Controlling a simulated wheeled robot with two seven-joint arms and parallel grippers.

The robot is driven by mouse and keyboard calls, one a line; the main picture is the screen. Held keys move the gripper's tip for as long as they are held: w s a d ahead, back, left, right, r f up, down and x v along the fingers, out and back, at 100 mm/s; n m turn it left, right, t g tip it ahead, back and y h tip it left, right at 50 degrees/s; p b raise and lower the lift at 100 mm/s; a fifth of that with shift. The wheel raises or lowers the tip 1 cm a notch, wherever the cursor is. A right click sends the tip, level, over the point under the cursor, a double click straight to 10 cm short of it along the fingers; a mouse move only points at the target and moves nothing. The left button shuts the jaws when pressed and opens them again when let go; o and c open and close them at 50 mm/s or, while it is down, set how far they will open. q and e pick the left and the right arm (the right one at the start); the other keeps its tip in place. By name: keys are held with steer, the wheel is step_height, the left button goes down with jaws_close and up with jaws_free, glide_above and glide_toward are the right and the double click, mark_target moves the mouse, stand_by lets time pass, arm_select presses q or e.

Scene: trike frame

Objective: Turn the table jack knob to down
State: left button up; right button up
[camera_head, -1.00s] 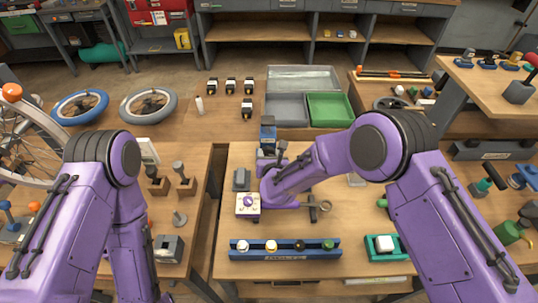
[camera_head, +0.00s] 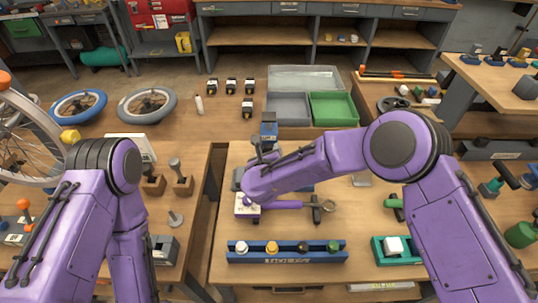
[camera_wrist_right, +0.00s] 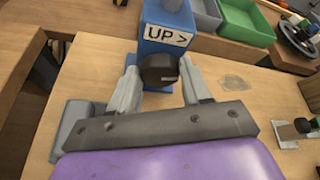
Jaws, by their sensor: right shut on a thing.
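The table jack (camera_head: 268,130) is a blue block at the back of the middle table. In the right wrist view the jack (camera_wrist_right: 178,22) carries a white label (camera_wrist_right: 168,34) reading "UP >". Its dark round knob (camera_wrist_right: 158,70) faces my right gripper (camera_wrist_right: 158,78), whose two fingers sit on either side of it and are shut on it. In the head view my right gripper (camera_head: 262,158) is small and partly covered by my own wrist, and the knob is hard to make out there. My left arm is at the left, with its gripper out of view.
A white box (camera_head: 246,212) lies partly under my right wrist. A blue rack (camera_head: 286,258) with several knobs and a green holder (camera_head: 398,250) stand nearer. Grey (camera_head: 288,94) and green trays (camera_head: 357,108) lie behind the jack. A grey block (camera_wrist_right: 75,130) sits left of the gripper.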

steer(key=shift+n, duration=0.4)
steer(key=o, duration=1)
steer(key=shift+a, duration=0.1)
steer(key=shift+o, duration=0.2)
steer(key=b+v, duration=0.2)
steer(key=v, duration=0.8)
steer(key=shift+s+a, duration=0.15)
steer(key=shift+s, duration=0.05)
steer(key=shift+r, duration=0.1)
